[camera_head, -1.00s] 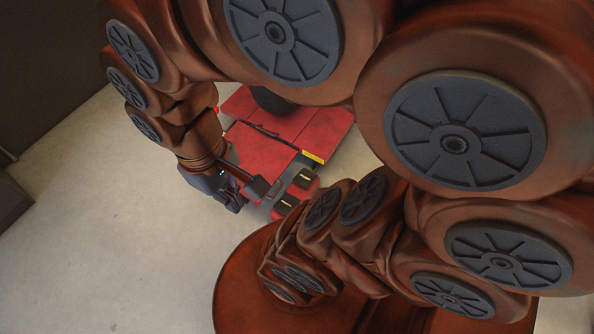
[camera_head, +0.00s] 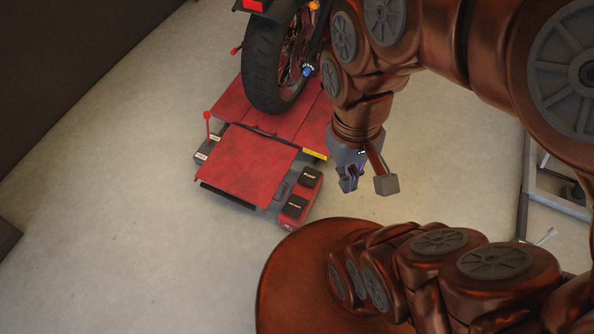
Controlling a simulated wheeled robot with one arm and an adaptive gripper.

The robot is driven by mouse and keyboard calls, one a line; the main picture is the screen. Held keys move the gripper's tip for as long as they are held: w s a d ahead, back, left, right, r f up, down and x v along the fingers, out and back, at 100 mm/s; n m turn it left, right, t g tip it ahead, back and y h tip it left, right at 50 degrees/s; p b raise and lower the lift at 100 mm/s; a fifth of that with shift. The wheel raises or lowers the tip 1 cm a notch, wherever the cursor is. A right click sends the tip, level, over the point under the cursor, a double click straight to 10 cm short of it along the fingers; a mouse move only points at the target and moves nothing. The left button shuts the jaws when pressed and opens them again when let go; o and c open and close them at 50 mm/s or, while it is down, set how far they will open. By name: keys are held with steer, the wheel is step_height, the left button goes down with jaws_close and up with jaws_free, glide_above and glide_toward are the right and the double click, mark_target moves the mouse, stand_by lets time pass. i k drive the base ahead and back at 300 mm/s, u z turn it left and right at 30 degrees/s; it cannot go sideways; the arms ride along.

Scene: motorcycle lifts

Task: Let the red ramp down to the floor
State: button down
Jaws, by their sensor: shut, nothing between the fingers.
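The red ramp (camera_head: 243,167) is the flat panel at the near end of the red motorcycle lift (camera_head: 286,118). A dark gap shows under its near edge, so that edge looks raised; how far it stands off the floor I cannot tell. My gripper (camera_head: 366,186) is shut and empty, to the right of the ramp and pedals and apart from them in the picture. Two black pedals, an upper one (camera_head: 310,176) and a lower one (camera_head: 294,207), sit on a red unit right of the ramp. A lever with a red knob (camera_head: 207,116) stands left of the ramp.
A motorcycle's rear wheel (camera_head: 266,64) stands on the lift deck. Small white labels (camera_head: 201,156) lie by the lever. A grey frame (camera_head: 559,190) is at the right. Bare floor (camera_head: 120,220) lies open to the left and in front.

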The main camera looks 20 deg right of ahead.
mark_target(251, 166)
steer(key=z, duration=0.5)
steer(key=k, duration=1.15)
steer(key=u, duration=0.65)
steer(key=i, duration=0.95)
steer(key=u, duration=0.8)
